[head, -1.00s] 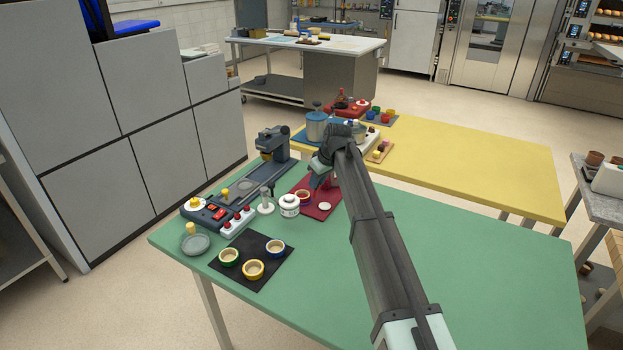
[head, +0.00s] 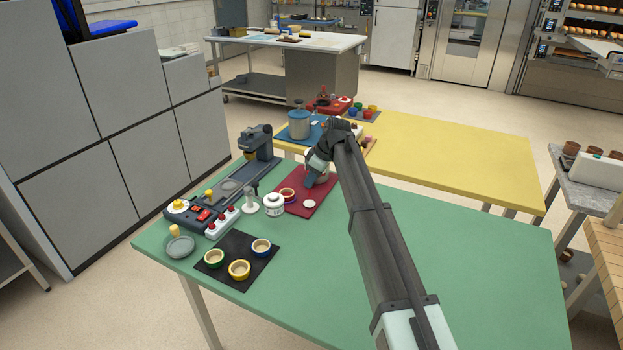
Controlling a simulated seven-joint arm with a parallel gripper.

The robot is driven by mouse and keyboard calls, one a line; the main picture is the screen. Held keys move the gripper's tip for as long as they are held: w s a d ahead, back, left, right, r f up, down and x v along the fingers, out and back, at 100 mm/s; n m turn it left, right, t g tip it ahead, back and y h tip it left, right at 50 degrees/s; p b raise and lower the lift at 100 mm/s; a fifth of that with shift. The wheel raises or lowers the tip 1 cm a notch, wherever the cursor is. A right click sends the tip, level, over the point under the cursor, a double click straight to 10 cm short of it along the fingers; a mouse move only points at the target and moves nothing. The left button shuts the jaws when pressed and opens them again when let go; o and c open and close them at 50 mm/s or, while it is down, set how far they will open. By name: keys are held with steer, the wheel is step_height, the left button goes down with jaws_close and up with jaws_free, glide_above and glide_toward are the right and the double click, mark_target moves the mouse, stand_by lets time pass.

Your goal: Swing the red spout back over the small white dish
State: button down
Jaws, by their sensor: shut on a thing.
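My gripper (head: 310,182) is low over the far part of a dark red mat (head: 296,208) on the green table. It is shut, apparently on the red spout, which I cannot make out behind the fingers and at this size. A small white dish (head: 309,204) lies flat on the mat, just nearer to me than the gripper. A small round cup with a dark red rim (head: 287,194) stands on the mat left of the gripper.
A white jar (head: 273,205) stands left of the mat, near a grey device (head: 257,143) on a long base. A black mat (head: 238,283) holds green, yellow and blue rimmed cups. The green table's right side (head: 480,270) is clear. A blue-grey canister (head: 299,122) stands behind.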

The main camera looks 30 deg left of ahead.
steer(key=c, duration=0.9)
jaws_free()
steer(key=shift+c, duration=0.2)
steer(key=v, duration=1.4)
steer(key=shift+a, duration=0.1)
